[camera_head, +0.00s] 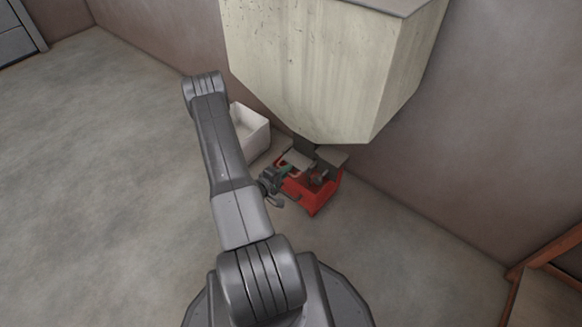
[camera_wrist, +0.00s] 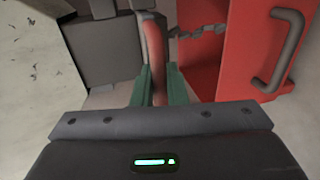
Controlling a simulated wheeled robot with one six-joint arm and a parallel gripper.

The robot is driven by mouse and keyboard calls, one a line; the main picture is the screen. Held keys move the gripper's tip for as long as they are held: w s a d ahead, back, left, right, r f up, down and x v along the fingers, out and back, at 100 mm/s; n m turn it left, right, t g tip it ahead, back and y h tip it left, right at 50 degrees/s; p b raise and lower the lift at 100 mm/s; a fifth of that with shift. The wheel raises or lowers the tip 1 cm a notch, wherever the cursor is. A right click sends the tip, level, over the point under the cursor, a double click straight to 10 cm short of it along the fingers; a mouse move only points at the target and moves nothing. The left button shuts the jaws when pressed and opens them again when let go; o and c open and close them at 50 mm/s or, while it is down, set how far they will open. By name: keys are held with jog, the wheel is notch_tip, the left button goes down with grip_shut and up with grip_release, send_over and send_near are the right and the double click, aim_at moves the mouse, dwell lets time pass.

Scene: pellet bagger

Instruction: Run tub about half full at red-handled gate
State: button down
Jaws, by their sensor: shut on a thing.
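A red tub (camera_head: 322,192) stands on the floor under the outlet of the cream hopper (camera_head: 320,70). In the wrist view the tub (camera_wrist: 290,85) fills the right side, with a grey bar handle (camera_wrist: 278,50). My gripper (camera_head: 279,180) is at the tub's left edge under the hopper. In the wrist view its green fingers (camera_wrist: 159,78) are shut on a red upright handle (camera_wrist: 155,42), beside grey plates (camera_wrist: 100,50). I cannot tell how full the tub is.
A white bin (camera_head: 250,130) stands against the wall, left of the hopper outlet. A brown wooden frame (camera_head: 545,255) is at the lower right. The hopper hangs low over the tub. The floor on the left (camera_head: 90,170) is clear.

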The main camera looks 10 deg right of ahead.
jog(key=v, duration=0.2)
jog(key=shift+s+a+f, duration=0.2)
jog(key=shift+a, duration=0.1)
jog(key=c, duration=1.6)
grip_release()
jog(key=shift+o, duration=0.2)
jog(key=shift+a, duration=0.1)
jog(key=p+v, duration=0.3)
jog(key=v, duration=1)
jog(key=shift+s+a, duration=0.2)
jog(key=shift+a, duration=0.05)
